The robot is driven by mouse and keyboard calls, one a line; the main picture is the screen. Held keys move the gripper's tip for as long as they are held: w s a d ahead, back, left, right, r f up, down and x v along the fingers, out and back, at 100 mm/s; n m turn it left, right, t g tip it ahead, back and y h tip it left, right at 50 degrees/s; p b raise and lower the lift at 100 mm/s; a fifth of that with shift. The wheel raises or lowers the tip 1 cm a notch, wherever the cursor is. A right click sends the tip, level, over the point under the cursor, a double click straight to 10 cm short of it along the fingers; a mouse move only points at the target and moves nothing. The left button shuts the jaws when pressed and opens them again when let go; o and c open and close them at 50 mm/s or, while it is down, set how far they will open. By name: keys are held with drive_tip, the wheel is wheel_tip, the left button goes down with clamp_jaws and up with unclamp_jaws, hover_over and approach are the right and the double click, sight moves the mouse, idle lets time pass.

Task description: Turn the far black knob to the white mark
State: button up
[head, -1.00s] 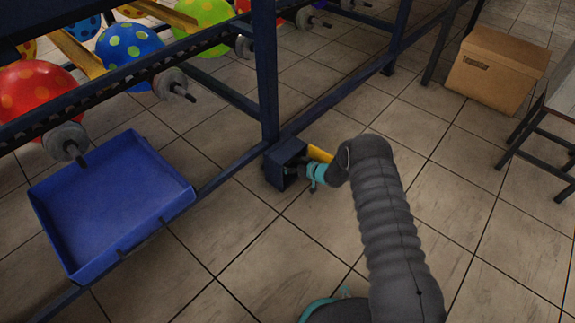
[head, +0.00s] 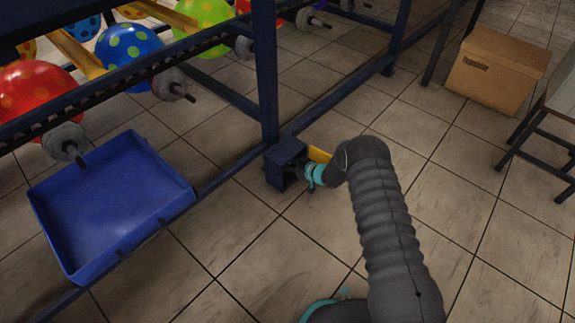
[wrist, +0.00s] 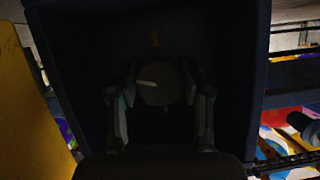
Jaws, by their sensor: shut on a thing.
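A dark blue box (head: 283,158) is fixed at the foot of the frame post in the head view. In the wrist view I look into its dark inside (wrist: 80,60), where a round dark knob (wrist: 158,92) carries a short pale line pointing left. My gripper (wrist: 160,98) is shut on the knob, one finger on each side. A faint brownish mark shows above the knob (wrist: 154,38). I cannot make out a white mark apart from the pale line. In the head view my gripper (head: 294,172) reaches into the box and the knob is hidden.
A blue tray (head: 180,190) stands left of the box. A yellow piece (head: 319,154) sticks out beside the box. A cardboard box (head: 495,75) and a table leg stand at the right. The tiled floor between is clear.

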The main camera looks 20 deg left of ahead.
drive_tip(key=n+t+b, duration=0.1)
drive_tip(key=n+t, duration=0.1)
drive_tip(key=n, duration=0.1)
drive_tip(key=shift+n+h, duration=0.3)
drive_tip(key=shift+h, duration=0.1)
drive_tip(key=n+t, duration=0.2)
drive_tip(key=n, duration=0.1)
drive_tip(key=shift+n+t, duration=0.4)
drive_tip(key=n+t, duration=0.2)
drive_tip(key=n, duration=0.2)
drive_tip(key=n+t, duration=0.1)
drive_tip(key=n, duration=0.1)
drive_tip(key=n+y, duration=0.1)
drive_tip(key=n, duration=0.1)
drive_tip(key=shift+n+t, duration=0.4)
drive_tip(key=shift+r+n+y, duration=0.1)
drive_tip(key=shift+n+y, duration=0.2)
drive_tip(key=o, duration=1.2)
drive_tip(key=shift+c, duration=0.2)
drive_tip(key=shift+d, duration=0.1)
